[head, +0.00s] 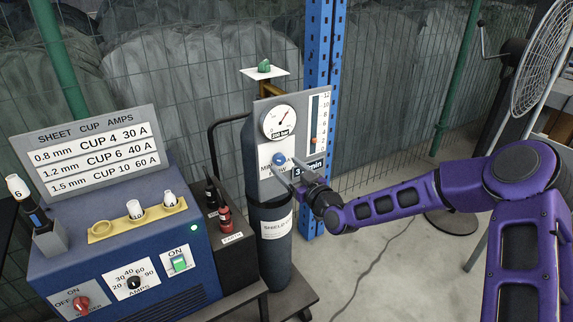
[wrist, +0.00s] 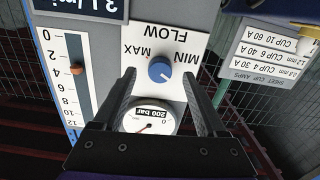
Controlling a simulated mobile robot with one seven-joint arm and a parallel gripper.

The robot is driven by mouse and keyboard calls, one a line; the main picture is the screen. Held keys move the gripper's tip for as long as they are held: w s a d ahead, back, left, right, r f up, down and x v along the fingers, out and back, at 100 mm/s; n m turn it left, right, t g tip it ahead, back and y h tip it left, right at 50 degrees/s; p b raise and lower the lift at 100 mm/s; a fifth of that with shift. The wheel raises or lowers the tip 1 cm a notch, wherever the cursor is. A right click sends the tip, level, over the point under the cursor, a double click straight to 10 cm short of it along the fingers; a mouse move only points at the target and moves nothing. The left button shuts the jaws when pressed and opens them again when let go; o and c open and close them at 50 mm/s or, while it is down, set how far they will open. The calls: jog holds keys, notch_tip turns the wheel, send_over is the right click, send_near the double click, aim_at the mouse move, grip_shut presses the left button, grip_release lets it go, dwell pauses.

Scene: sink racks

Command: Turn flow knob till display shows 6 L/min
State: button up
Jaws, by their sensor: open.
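The blue flow knob (head: 279,159) sits on a white label on the grey panel of the gas cylinder. In the wrist view the knob (wrist: 160,69) lies between the fingertips, under the upside-down word FLOW, with MIN and MAX beside it. My gripper (head: 286,167) is open, its fingers pointing at the panel around the knob. In the wrist view a gap shows between each finger and the knob. The dark display (wrist: 85,8) reads 3 L/min; in the head view my gripper partly covers the display (head: 312,167). An orange marker (wrist: 77,70) stands low on the flow scale.
A round gauge (head: 279,122) reading 200 bar is above the knob. The blue welder (head: 125,235) with cups and a settings sign (head: 95,150) stands left. A blue post (head: 322,60) rises behind the panel, and a fan (head: 541,60) stands right. The floor at right is mostly clear.

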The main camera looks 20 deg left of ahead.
jog(key=shift+x, duration=0.8)
jog(key=shift+c, duration=0.2)
grip_shut()
